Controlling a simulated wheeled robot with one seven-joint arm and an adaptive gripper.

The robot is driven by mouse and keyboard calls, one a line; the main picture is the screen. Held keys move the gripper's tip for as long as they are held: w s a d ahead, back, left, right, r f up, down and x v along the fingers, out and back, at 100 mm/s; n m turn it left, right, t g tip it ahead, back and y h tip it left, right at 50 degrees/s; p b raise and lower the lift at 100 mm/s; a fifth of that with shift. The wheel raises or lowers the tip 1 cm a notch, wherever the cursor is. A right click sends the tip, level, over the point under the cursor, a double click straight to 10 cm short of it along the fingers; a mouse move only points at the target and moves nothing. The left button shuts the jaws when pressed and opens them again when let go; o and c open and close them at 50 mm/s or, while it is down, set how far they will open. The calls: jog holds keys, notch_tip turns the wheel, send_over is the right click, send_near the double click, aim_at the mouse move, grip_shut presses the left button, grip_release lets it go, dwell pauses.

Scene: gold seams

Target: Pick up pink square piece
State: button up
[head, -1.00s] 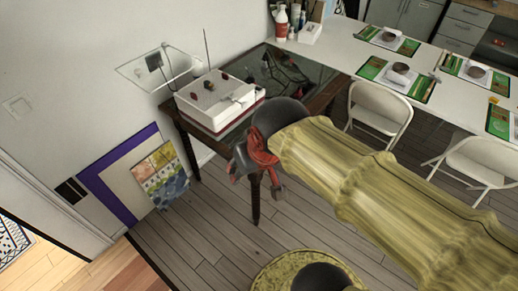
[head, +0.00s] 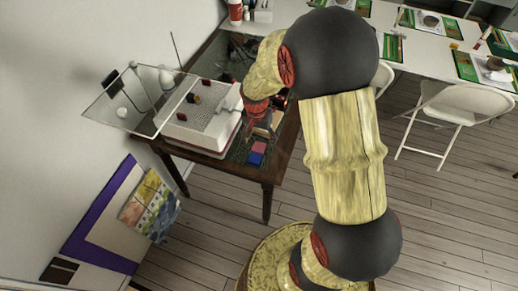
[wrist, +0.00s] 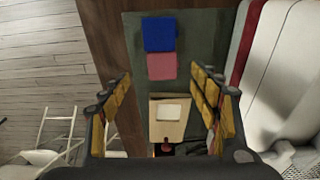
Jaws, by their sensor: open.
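The pink square piece (wrist: 162,66) lies flat on the dark glass table top in the wrist view, touching or close to a blue square piece (wrist: 159,35). In the head view the pink piece (head: 259,147) and the blue piece (head: 255,158) lie near the table's front edge, right of the white box. My gripper (wrist: 163,108) is open and empty above the table. Its two yellow-padded fingers are spread on either side of a tan wooden board (wrist: 168,120); the pink piece appears just ahead of and between the fingertips. The gripper (head: 258,110) is partly hidden in the head view.
A long white table (head: 420,45) and folding chairs (head: 455,103) stand at the right.

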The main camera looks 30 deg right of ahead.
aim_at(259, 147)
jog(key=f+b, duration=0.1)
jog(key=f, duration=0.1)
jog(key=f+b, duration=0.1)
jog(key=f, duration=0.1)
jog(key=w+f, duration=0.1)
jog(key=f, duration=0.1)
jog(key=shift+d+b, duration=0.25)
jog(key=shift+b, duration=0.15)
jog(key=shift+r, duration=0.1)
jog(key=shift+c, duration=1.1)
jog(key=c, duration=1.1)
